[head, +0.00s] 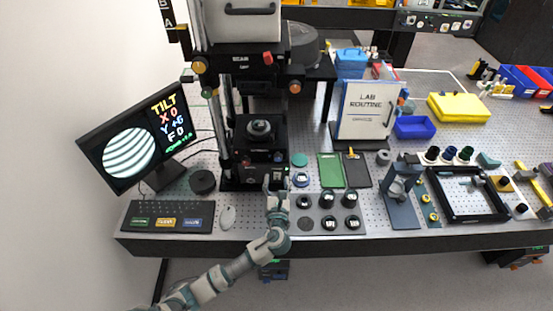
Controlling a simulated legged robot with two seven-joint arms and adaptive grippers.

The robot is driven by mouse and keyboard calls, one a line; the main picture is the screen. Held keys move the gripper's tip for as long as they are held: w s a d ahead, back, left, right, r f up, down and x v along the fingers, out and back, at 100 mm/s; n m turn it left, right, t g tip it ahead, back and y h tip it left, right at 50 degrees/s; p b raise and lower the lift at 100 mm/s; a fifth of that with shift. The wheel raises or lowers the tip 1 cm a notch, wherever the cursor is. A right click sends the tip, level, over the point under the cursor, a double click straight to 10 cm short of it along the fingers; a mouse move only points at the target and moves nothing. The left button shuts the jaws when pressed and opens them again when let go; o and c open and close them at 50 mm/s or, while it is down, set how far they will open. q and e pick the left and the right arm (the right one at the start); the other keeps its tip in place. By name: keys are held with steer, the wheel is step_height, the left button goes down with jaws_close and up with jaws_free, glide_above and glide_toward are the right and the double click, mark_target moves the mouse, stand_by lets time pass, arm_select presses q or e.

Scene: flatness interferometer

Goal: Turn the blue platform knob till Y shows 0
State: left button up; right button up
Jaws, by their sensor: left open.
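The monitor (140,136) at the left shows curved light and dark fringes in a circle. Its text reads TILT, X 0, Y +6 or similar, F 0. The interferometer (247,135) is a tall dark stand with a round part on its platform (259,130). A small blue spot, apparently the blue platform knob (279,157), shows at the platform's front right. My left gripper (277,191) is open at the front right foot of the instrument, below and apart from that knob. Its fingers are small in view. My right gripper is out of view.
Several black round pieces (327,199) stand on a grey mat right of my gripper. A green pad (330,170), a LAB ROUTINE board (367,112) and a black frame (466,193) stand farther right.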

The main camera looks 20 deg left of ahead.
mark_target(278, 160)
arm_select(q)
steer(key=x, duration=0.5)
steer(key=d+x, duration=0.1)
steer(key=x, duration=0.2)
steer(key=shift+w, duration=0.45)
steer(key=shift+w+a, duration=0.35)
steer(key=shift+w, duration=0.25)
steer(key=shift+w+a+f, duration=0.1)
steer(key=shift+a, duration=0.15)
steer(key=shift+c, duration=1)
steer(key=c, duration=0.8)
steer(key=shift+d, duration=0.15)
jaws_close()
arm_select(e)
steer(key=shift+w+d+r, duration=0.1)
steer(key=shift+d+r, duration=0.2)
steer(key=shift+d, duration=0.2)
